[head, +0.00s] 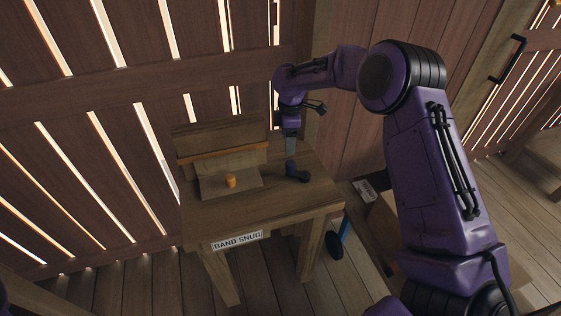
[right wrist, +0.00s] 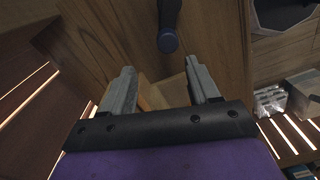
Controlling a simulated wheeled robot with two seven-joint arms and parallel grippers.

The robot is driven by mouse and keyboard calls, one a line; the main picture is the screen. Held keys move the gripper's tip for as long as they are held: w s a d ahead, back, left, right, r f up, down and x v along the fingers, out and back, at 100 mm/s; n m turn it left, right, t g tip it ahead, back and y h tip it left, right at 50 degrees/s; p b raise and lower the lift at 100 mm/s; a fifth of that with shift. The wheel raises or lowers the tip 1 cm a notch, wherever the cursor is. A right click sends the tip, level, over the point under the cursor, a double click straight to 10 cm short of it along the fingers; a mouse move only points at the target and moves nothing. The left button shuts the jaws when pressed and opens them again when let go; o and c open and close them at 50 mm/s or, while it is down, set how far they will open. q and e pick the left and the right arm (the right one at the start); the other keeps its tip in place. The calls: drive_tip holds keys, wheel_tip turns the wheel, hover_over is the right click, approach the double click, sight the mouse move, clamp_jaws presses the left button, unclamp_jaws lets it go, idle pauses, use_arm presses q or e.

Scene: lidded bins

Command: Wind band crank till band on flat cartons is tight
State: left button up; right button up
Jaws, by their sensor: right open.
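A small wooden table (head: 300,208) bears a sign reading "BAND SNUG" (head: 237,240). Flat tan cartons (head: 245,186) lie on it, with a small orange piece (head: 231,181) on top. An orange band-like strip (head: 222,153) runs behind them. A dark blue crank (head: 297,172) stands to the right of the cartons; its rounded end (right wrist: 168,40) shows in the right wrist view. My right gripper (head: 291,154) is just behind the crank, pointing down. Its fingers (right wrist: 162,82) are apart with nothing held. My left gripper is out of view.
A slatted wooden wall (head: 80,110) stands close behind and left of the table. A cardboard box (head: 384,222) and a blue pole with a dark foot (head: 335,245) stand to the right. A door with a black handle (head: 508,60) is at the far right.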

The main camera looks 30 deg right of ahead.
sight(290, 163)
drive_tip(key=f, duration=0.1)
drive_tip(key=s+f+p, duration=0.1)
drive_tip(key=f, duration=0.1)
drive_tip(key=s+f, duration=0.1)
drive_tip(key=f, duration=0.1)
drive_tip(key=shift+s+a+f, duration=0.15)
drive_tip(key=shift+s+f, duration=0.05)
drive_tip(key=shift+s, duration=0.05)
drive_tip(key=f, duration=0.1)
drive_tip(key=w+f, duration=0.1)
drive_tip(key=f, duration=0.2)
drive_tip(key=shift+w+f+p, duration=0.15)
drive_tip(key=shift+w+p, duration=0.1)
drive_tip(key=shift+p, duration=0.15)
drive_tip(key=shift+s+r, duration=0.2)
drive_tip(key=shift+s, duration=0.2)
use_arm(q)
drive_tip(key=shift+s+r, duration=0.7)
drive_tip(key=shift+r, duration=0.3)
use_arm(e)
drive_tip(key=shift+w+f, duration=0.1)
drive_tip(key=c, duration=1)
